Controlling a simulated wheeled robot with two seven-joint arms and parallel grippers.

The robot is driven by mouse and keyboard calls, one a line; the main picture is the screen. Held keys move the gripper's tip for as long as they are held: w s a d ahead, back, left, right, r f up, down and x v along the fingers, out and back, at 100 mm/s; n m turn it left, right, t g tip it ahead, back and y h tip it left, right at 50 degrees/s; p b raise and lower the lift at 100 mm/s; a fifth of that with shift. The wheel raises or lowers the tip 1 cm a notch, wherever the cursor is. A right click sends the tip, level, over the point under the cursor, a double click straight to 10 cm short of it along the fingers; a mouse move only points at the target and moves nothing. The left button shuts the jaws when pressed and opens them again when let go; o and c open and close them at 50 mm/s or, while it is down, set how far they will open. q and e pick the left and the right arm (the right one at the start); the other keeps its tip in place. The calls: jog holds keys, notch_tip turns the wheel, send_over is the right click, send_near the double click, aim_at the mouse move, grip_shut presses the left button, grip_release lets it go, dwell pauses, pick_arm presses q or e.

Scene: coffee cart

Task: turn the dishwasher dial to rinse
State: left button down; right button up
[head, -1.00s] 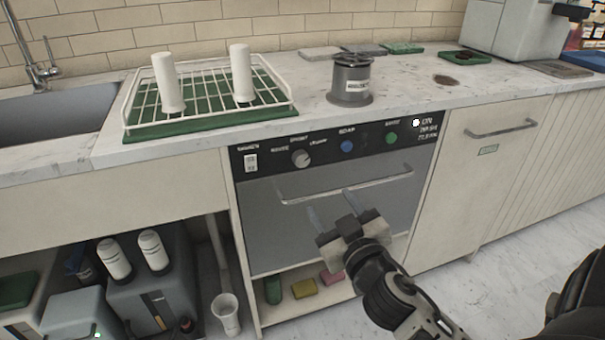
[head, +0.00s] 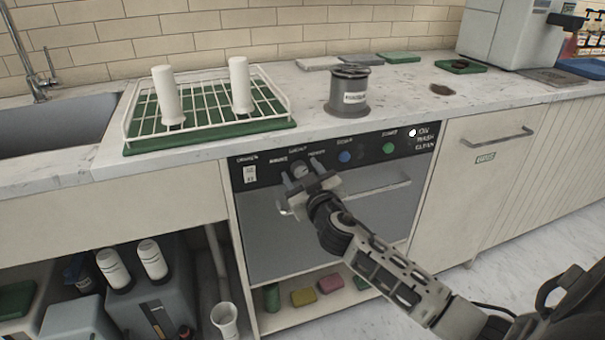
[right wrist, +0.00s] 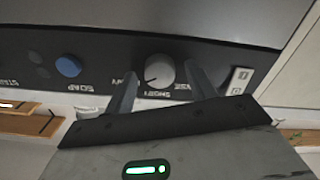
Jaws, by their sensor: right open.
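The dishwasher (head: 330,228) has a black control panel along its top front. Its grey-white dial (head: 299,169) sits left of the blue soap button (head: 344,157). My right gripper (head: 301,172) is open in front of the panel, its two fingers to either side of the dial. In the right wrist view the dial (right wrist: 160,73) shows between the open fingers (right wrist: 163,85), with a dark pointer line on its face. I cannot tell whether the fingers touch it. The labels around the dial are too blurred to read surely. My left gripper is not in view.
A green start button (head: 388,148) and a white switch (head: 250,174) share the panel. The door handle (head: 375,190) juts out below. A dish rack (head: 279,93) and a grey canister (head: 348,92) stand on the counter above. Floor space is free at the right.

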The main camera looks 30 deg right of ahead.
jog(key=c, duration=1)
